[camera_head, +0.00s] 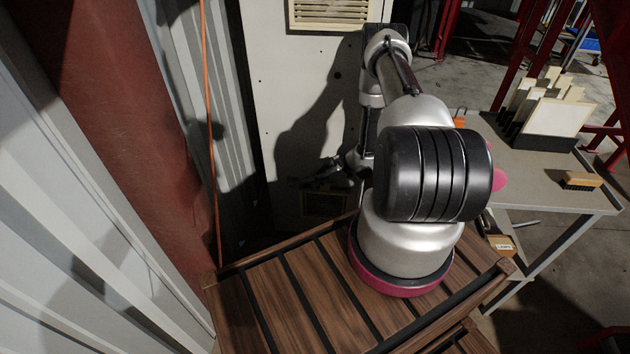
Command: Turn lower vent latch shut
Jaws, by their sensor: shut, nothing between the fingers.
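A pale cabinet panel (290,75) stands upright behind my arm. Its lower vent (325,204) is a small beige grille low on the panel, in shadow and partly covered by my arm and the wooden deck. The latch of this vent is too dark and small to make out. My gripper (318,180) is dark, shut and empty, just above the lower vent in the picture. I cannot tell whether it touches the panel or the latch.
A larger upper vent (328,12) is at the panel's top. An orange cable (211,120) hangs left, beside corrugated metal and a red post (110,110). A slatted wooden deck (285,300) lies in front. A grey table (545,180) at right holds a brush (581,180) and a card rack (545,143).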

